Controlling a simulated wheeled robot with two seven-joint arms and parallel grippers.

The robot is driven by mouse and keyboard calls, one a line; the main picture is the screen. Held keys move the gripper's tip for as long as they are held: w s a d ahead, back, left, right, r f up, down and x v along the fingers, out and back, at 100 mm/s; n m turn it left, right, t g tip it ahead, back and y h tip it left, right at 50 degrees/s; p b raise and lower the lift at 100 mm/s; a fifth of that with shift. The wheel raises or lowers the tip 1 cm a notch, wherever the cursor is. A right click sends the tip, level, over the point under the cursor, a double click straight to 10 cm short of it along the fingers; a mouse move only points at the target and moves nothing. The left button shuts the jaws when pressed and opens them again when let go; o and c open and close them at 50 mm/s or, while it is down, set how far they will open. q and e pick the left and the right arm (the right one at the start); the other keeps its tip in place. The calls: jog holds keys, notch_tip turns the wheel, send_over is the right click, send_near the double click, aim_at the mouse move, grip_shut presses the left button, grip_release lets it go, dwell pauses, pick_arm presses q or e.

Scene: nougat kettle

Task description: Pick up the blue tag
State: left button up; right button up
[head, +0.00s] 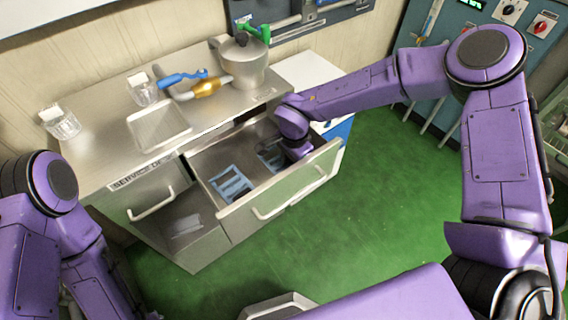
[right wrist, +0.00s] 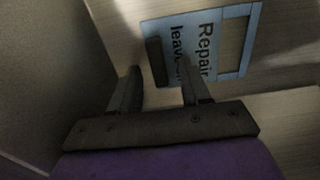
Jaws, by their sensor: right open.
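A light blue tag (head: 231,184) with cut-outs lies in the open drawer. A second, greyer blue tag (head: 268,157) lies further right in the drawer, partly hidden by my right gripper. In the right wrist view a pale blue tag (right wrist: 210,45) shows the words "Repair" and "leave", with a dark block (right wrist: 157,62) at its near edge. I cannot tell for certain which tag this is. My right gripper (right wrist: 159,72) is open, its fingers near that block, one finger overlapping the tag in the picture. Contact cannot be told. My left gripper is out of view.
The drawer front (head: 280,187) and side walls enclose my right gripper. The steel counter (head: 105,140) above carries a kettle (head: 238,65), glasses and a blue-handled tool (head: 182,77). A lower compartment (head: 185,225) stands open at left. The green floor is clear in front.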

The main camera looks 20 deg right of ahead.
grip_shut()
notch_tip(320, 180, up, 10)
dwell(0.5)
